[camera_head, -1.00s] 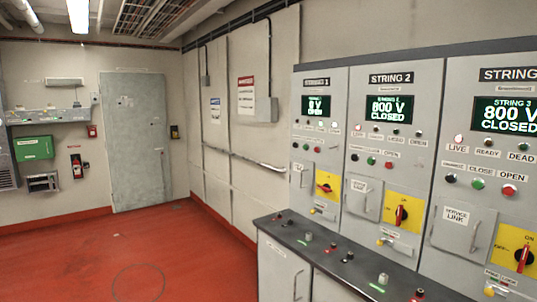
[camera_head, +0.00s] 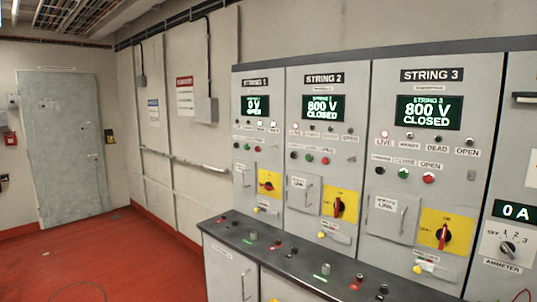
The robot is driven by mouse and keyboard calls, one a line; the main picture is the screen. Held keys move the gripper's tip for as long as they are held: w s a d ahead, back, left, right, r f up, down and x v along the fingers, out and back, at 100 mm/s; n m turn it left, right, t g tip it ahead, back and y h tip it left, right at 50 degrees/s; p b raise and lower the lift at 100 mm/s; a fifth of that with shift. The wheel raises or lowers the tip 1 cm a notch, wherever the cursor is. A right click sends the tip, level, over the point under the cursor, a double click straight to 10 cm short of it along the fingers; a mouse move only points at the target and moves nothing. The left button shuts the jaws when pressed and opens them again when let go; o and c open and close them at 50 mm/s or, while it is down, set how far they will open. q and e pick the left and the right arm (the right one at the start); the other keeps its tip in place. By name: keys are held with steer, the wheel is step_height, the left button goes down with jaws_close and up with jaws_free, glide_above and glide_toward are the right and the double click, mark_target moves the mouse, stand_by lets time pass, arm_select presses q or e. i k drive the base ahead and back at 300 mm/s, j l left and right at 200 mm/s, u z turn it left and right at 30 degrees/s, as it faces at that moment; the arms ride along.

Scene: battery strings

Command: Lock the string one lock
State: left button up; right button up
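The string 1 panel (camera_head: 256,138) is the leftmost grey cabinet, and its screen (camera_head: 256,106) reads 0 V OPEN. Its red rotary handle on a yellow plate (camera_head: 268,183) looks turned off the vertical. Below it is a small yellow lock part (camera_head: 257,209) with a label; its exact state is too small to tell. The string 2 screen (camera_head: 323,108) and string 3 screen (camera_head: 429,112) read 800 V CLOSED, with their red handles upright or nearly so. Neither of my grippers is in view.
A dark counter (camera_head: 300,262) with several small knobs and locks runs along the front of the panels. An ammeter panel (camera_head: 508,225) reading 0 A stands at the right. Red floor (camera_head: 130,255) is open at the left, with a grey door (camera_head: 62,145) behind.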

mark_target(256, 210)
steer(key=i+j+z, duration=0.1)
steer(key=i+j, duration=0.95)
steer(key=i, duration=0.3)
steer(key=i+j+z, duration=0.15)
steer(key=i+j, duration=0.95)
steer(key=i, duration=0.25)
